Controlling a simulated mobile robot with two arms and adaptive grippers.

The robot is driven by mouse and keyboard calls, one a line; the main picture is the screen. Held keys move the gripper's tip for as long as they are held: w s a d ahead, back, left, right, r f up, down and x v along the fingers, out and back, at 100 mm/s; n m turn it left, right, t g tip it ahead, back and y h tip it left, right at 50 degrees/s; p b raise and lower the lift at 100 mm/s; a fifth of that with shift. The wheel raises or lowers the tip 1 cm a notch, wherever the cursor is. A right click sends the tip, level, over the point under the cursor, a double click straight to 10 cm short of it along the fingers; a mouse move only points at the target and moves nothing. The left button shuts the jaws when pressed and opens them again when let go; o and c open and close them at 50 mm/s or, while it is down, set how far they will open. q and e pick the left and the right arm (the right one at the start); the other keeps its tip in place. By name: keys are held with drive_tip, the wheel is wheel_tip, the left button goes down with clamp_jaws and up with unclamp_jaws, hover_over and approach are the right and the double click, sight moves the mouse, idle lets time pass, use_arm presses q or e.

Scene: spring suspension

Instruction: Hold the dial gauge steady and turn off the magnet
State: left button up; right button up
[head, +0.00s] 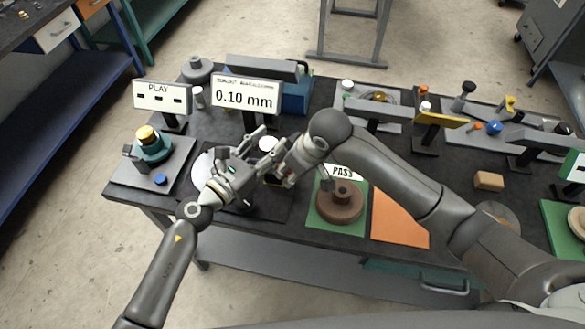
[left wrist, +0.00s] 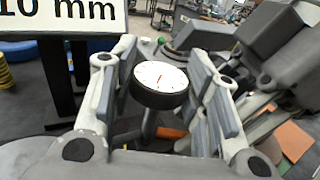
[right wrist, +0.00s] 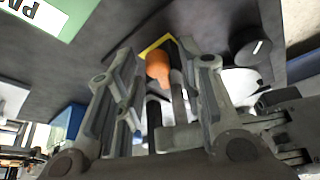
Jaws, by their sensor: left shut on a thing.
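The dial gauge (left wrist: 160,78), a round dark body with a white face and a red needle, sits between the finger pads of my left gripper (left wrist: 163,66). That gripper (head: 250,155) is shut on it, above the dark plate at the bench's front. My right gripper (head: 273,172) is close beside it, lower and to the right. In the right wrist view, my right gripper (right wrist: 166,62) is open, its fingers on either side of an orange knob (right wrist: 158,66) near a yellow edge. I cannot tell whether they touch it. The magnet base is mostly hidden by the grippers.
A display (head: 245,97) reads 0.10 mm behind the grippers; a PLAY sign (head: 160,96) stands left. A brown round part (head: 340,203) sits on the green PASS pad, with an orange pad (head: 398,222) beside it. A teal and yellow device (head: 152,145) stands at left.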

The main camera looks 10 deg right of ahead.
use_arm(q)
drive_tip(key=shift+f, duration=0.15)
use_arm(e)
drive_tip(key=shift+r, duration=0.1)
drive_tip(key=v, duration=1.1)
drive_tip(key=shift+s+r, duration=0.2)
drive_tip(key=shift+r, duration=0.15)
drive_tip(key=shift+d, duration=0.15)
use_arm(q)
drive_tip(key=o, duration=1.4)
drive_tip(key=shift+c, duration=0.2)
drive_tip(key=shift+s, duration=0.1)
